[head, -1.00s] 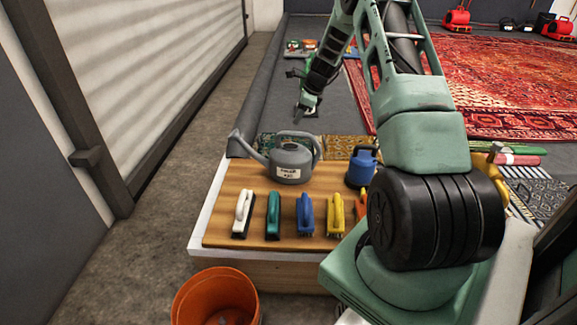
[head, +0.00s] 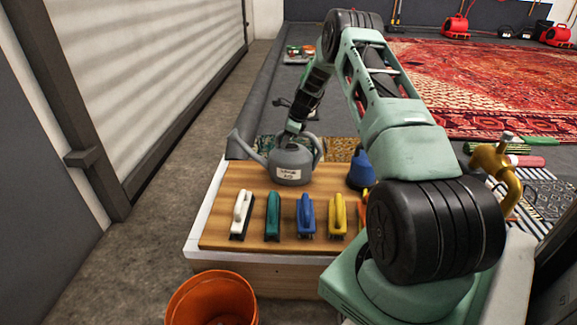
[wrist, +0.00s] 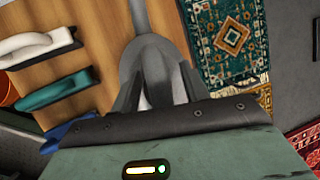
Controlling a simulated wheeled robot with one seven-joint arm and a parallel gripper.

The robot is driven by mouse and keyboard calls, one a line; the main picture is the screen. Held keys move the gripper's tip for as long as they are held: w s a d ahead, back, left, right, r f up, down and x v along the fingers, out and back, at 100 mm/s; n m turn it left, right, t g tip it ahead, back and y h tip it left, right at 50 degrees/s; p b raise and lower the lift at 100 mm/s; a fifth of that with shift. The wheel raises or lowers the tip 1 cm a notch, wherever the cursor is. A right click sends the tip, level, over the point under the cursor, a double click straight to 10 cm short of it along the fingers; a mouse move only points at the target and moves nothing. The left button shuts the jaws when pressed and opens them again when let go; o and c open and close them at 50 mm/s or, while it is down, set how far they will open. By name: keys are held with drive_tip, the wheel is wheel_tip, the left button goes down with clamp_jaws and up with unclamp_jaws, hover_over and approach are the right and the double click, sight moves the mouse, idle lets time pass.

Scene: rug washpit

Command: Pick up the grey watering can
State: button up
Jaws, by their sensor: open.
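The grey watering can (head: 277,164) stands upright on the wooden bench top (head: 222,215), its spout pointing left and a white label on its front. In the wrist view the can (wrist: 146,48) lies below my gripper (wrist: 160,82), with its spout running to the top edge. My gripper (head: 290,136) is open at the top of the can, over its handle; the fingers appear on either side of it. Part of the handle is hidden by the gripper, and I cannot tell whether the fingers touch it.
Several brushes, among them a white one (head: 241,213) and a teal one (head: 273,216), line the bench front. A blue can (head: 361,170) stands right of the watering can, partly behind my arm. An orange bucket (head: 212,300) is on the floor. A brass tap (head: 497,168) is at right.

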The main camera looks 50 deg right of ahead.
clamp_jaws()
drive_tip(key=shift+w+r, duration=0.15)
drive_tip(key=shift+r, duration=0.3)
wheel_tip(320, 180, up, 9)
drive_tip(key=p, duration=0.3)
drive_tip(key=shift+r, duration=0.15)
idle(0.4)
